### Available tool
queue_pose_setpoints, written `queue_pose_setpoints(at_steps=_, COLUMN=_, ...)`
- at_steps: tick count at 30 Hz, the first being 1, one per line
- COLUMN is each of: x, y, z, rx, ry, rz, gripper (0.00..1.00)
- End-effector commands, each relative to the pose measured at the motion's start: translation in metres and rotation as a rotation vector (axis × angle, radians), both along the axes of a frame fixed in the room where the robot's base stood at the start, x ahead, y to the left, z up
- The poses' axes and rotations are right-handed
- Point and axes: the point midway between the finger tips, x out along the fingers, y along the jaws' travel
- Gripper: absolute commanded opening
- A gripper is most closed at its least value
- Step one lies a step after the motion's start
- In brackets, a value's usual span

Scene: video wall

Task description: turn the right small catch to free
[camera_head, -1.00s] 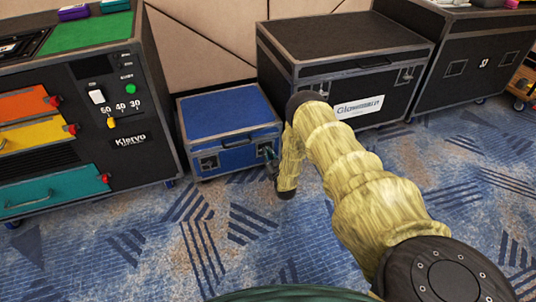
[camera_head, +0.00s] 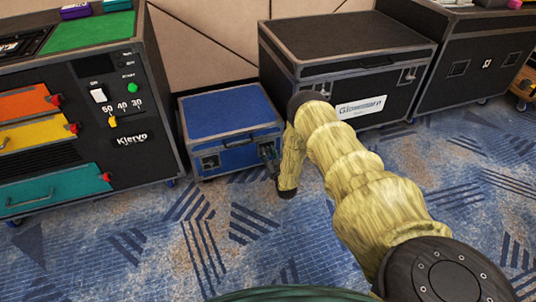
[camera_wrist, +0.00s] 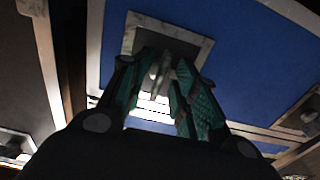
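The blue case (camera_head: 229,113) stands on the carpet with its front facing me. Its right small catch sits in a grey recessed plate (camera_wrist: 201,46) on the blue front; my fingers largely cover it. In the wrist view, my gripper (camera_wrist: 160,75) has its teal fingers on both sides of the small pale catch piece at the plate. I cannot tell whether they press on it. In the head view, my gripper (camera_head: 268,152) is at the right end of the case's front. The left catch (camera_head: 210,161) is clear of my gripper.
A black case with a white label (camera_head: 361,107) stands right behind my arm. A black console (camera_head: 130,118) with coloured drawers stands close on the left. The patterned carpet (camera_head: 190,235) in front is free.

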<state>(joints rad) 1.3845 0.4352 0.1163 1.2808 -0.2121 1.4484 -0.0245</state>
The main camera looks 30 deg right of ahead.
Motion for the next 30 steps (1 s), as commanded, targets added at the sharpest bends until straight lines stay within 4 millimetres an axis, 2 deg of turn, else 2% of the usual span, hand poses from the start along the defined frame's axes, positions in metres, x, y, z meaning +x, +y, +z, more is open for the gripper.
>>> queue_pose_setpoints(at_steps=8, x=0.0, y=0.001, z=0.0, rx=0.0, ry=0.001, rz=0.001, gripper=0.28)
queue_pose_setpoints(at_steps=13, x=-0.009, y=0.003, z=-0.001, rx=0.001, ry=0.003, rz=0.001, gripper=0.28)
queue_pose_setpoints(at_steps=30, x=-0.099, y=0.026, z=-0.001, rx=0.0, ry=0.002, rz=0.003, gripper=0.28)
